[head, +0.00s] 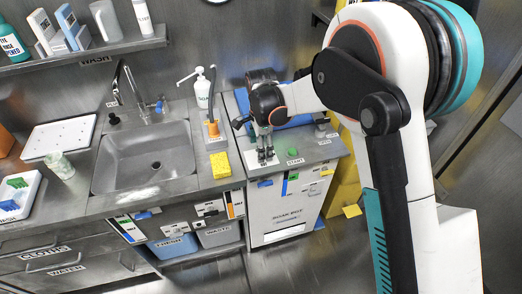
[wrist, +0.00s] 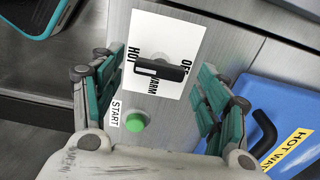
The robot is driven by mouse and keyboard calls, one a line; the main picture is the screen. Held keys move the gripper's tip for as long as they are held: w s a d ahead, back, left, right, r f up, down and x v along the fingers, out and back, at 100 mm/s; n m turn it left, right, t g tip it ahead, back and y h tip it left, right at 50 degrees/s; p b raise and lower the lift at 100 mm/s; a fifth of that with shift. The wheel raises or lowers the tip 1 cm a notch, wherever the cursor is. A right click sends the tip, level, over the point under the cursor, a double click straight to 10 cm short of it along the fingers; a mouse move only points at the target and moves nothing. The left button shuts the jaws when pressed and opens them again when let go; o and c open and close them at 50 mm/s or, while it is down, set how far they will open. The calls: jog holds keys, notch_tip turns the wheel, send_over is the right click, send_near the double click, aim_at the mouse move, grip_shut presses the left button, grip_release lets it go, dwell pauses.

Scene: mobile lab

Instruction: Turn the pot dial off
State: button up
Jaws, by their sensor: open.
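The pot dial (wrist: 160,70) is a black bar-shaped knob on a white plate (wrist: 165,28) marked HOT, WARM and OFF. My gripper (head: 266,156) points down over the plate at the counter, right of the sink. Its teal-padded fingers are open, one on each side of the dial, with visible gaps between them and the bar. In the head view the gripper hides the dial.
A green START button (wrist: 136,122) sits close to the left finger in the wrist view. A blue lid-like part (wrist: 288,110) labelled HOT WATER is at the right. A yellow sponge (head: 221,164), a soap bottle (head: 202,92) and the sink (head: 150,160) are left of the gripper.

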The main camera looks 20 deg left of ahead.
jog(key=shift+f, duration=0.4)
jog(key=shift+c, duration=0.3)
jog(key=c, duration=1)
